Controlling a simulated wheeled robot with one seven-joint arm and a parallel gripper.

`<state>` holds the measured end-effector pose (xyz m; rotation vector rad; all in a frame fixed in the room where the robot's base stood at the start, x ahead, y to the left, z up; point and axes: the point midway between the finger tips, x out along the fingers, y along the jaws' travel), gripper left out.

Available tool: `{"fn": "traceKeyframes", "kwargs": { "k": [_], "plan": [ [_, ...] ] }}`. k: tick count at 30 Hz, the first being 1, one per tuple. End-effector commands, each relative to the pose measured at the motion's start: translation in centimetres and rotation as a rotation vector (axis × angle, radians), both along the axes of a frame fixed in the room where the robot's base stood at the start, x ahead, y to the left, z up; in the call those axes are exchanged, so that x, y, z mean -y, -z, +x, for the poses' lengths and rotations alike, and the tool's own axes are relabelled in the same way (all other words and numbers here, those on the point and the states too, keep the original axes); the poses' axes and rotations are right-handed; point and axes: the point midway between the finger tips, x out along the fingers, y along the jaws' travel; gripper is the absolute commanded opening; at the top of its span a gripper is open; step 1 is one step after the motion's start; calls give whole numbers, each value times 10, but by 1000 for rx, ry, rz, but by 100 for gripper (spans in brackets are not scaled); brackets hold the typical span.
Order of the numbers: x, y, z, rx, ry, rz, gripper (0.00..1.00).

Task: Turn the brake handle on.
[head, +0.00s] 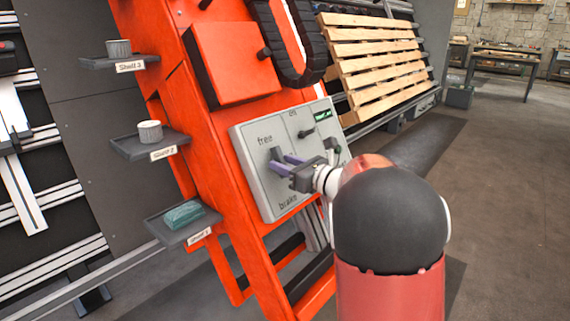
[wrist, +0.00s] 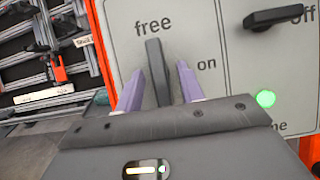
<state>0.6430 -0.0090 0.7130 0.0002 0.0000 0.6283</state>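The brake handle (wrist: 158,72) is a dark grey lever on the light grey control panel (head: 250,150). It points up toward the word "free" in the wrist view; the word "brake" is lower on the panel in the head view. The brake handle also shows in the head view (head: 276,156). My gripper (wrist: 160,85) has its two purple fingers on either side of the handle, with visible gaps, so it is open around it. In the head view my gripper (head: 284,163) is at the panel. The handle's lower part is hidden behind my gripper in the wrist view.
A second dark handle (wrist: 273,17) near "off" and a lit green button (wrist: 265,99) are to the right. The panel sits on an orange frame (head: 215,200). Small shelves (head: 140,147) with items stand left. A wooden pallet (head: 375,60) leans behind.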

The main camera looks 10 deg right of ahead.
Motion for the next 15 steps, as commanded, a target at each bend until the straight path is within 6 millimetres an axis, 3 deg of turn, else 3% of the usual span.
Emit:
{"fn": "traceKeyframes", "kwargs": {
  "k": [10,15],
  "plan": [
    [-3,0,4,0,0,0,38],
    [-3,0,4,0,0,0,16]
  ]
}}
